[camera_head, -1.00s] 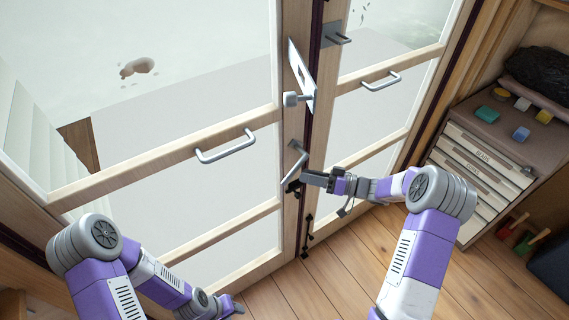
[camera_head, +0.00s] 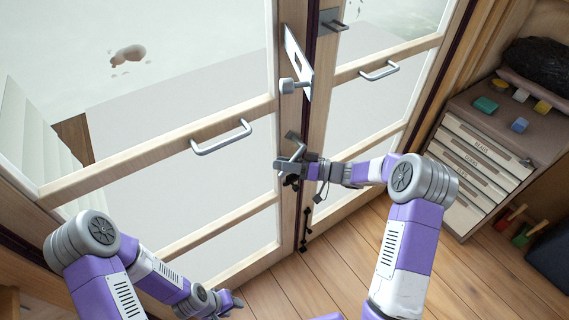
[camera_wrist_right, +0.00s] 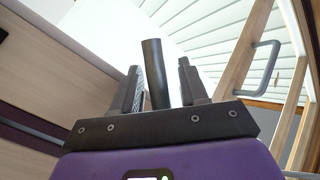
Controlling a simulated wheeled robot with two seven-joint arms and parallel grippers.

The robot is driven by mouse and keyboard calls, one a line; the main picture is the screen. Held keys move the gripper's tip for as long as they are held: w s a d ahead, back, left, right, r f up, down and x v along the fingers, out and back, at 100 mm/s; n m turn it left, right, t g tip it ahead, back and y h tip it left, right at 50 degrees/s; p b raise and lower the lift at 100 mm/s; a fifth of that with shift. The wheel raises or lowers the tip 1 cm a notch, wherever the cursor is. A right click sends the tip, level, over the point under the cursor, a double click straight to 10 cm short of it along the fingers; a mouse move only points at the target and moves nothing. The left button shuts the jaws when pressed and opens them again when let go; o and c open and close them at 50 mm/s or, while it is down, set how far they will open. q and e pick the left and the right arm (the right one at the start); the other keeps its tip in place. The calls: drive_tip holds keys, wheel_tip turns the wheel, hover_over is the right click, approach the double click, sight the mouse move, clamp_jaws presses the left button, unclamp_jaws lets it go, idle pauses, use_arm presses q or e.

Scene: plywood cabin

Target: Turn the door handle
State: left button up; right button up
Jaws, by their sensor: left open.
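The door handle (camera_head: 292,137) is a grey metal lever on the meeting stile of the left glazed door (camera_head: 262,112), below a long metal plate. My right gripper (camera_head: 281,172) is at the lever and hides part of it in the head view. In the right wrist view, a dark round bar (camera_wrist_right: 154,72), which looks like the lever, stands between the two open fingers of my right gripper (camera_wrist_right: 160,88). It is nearer the left finger, with a clear gap to the right one. My left gripper (camera_head: 236,302) is open and empty, low near the door's bottom.
A silver pull bar (camera_head: 222,139) crosses the left door, and another pull bar (camera_head: 380,71) is on the right door. A drawer cabinet (camera_head: 480,155) with small coloured blocks stands at the right. The wooden floor (camera_head: 340,255) before the doors is clear.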

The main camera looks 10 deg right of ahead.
clamp_jaws()
drive_tip(key=shift+s+a+r+m+t+y+p, duration=0.1)
drive_tip(key=shift+a+r+m+t+y+p, duration=0.35)
drive_tip(key=shift+r+m+t, duration=0.8)
drive_tip(key=shift+s+a+r+m+t+y+p, duration=0.2)
drive_tip(key=shift+r+m+t+y, duration=0.45)
drive_tip(key=shift+m, duration=1.15)
drive_tip(key=shift+w+a+r+m+t+y+p, duration=0.1)
drive_tip(key=shift+r+m+t+y+p, duration=0.35)
drive_tip(key=shift+r+m+t, duration=0.8)
drive_tip(key=shift+f+m, duration=0.25)
drive_tip(key=shift+m, duration=0.15)
drive_tip(key=shift+o, duration=0.3)
unclamp_jaws()
drive_tip(key=shift+s+d+f, duration=0.1)
